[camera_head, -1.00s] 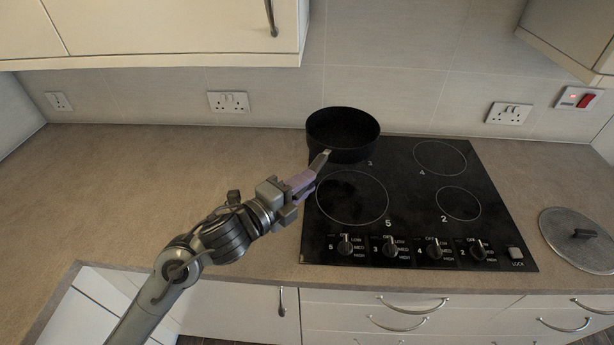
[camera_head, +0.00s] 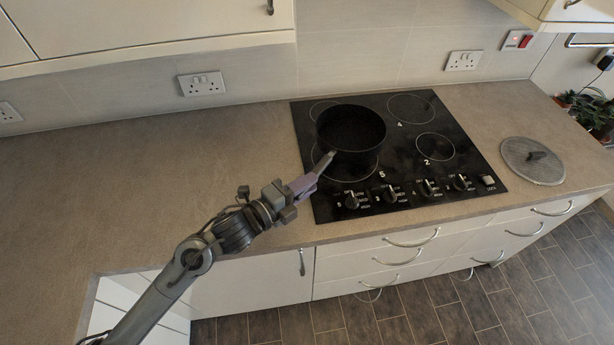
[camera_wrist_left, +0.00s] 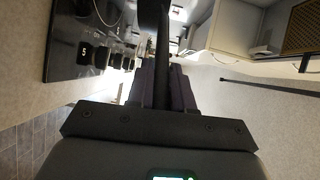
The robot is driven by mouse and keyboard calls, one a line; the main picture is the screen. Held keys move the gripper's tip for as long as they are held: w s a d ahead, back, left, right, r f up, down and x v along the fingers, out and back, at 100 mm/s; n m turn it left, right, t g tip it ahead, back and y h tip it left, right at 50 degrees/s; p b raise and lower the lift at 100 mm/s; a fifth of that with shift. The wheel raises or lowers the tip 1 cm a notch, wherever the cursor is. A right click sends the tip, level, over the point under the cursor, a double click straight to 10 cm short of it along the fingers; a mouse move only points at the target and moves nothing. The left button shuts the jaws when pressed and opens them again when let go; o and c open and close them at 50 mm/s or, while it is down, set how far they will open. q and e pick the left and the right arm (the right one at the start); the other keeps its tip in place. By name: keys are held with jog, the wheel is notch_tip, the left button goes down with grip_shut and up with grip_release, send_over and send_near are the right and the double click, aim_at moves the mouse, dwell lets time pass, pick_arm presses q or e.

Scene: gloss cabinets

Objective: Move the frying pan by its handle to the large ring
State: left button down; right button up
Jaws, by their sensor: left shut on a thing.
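The black frying pan (camera_head: 351,128) is over the left side of the hob in the head view. It covers parts of the rear left ring and of the large front left ring (camera_head: 347,178), marked 5. I cannot tell whether it touches the glass. My left gripper (camera_head: 316,176) comes in from the front left, shut on the pan's handle (camera_head: 328,160). In the left wrist view, the handle (camera_wrist_left: 187,45) runs up from between the fingers (camera_wrist_left: 168,88). My right gripper is in neither view.
The black hob (camera_head: 430,170) has knobs along its front edge. A round lid (camera_head: 520,162) lies on the worktop to its right. The worktop left of the hob (camera_head: 180,160) is clear. Wall cabinets (camera_head: 150,30) hang above.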

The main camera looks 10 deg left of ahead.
pick_arm(q)
jog(key=shift+a+f+b, duration=0.2)
jog(key=shift+f+b, duration=2.05)
jog(key=shift+f, duration=0.4)
jog(key=shift+f+b, duration=0.4)
jog(key=shift+f, duration=0.15)
jog(key=c, duration=1)
grip_release()
jog(key=shift+o, duration=0.3)
jog(key=shift+f, duration=0.4)
jog(key=shift+s+a+r, duration=0.2)
jog(key=shift+s+a, duration=0.2)
jog(key=shift+s, duration=0.15)
jog(key=shift+p+v, duration=0.95)
jog(key=shift+v, duration=2.15)
jog(key=shift+r, duration=0.15)
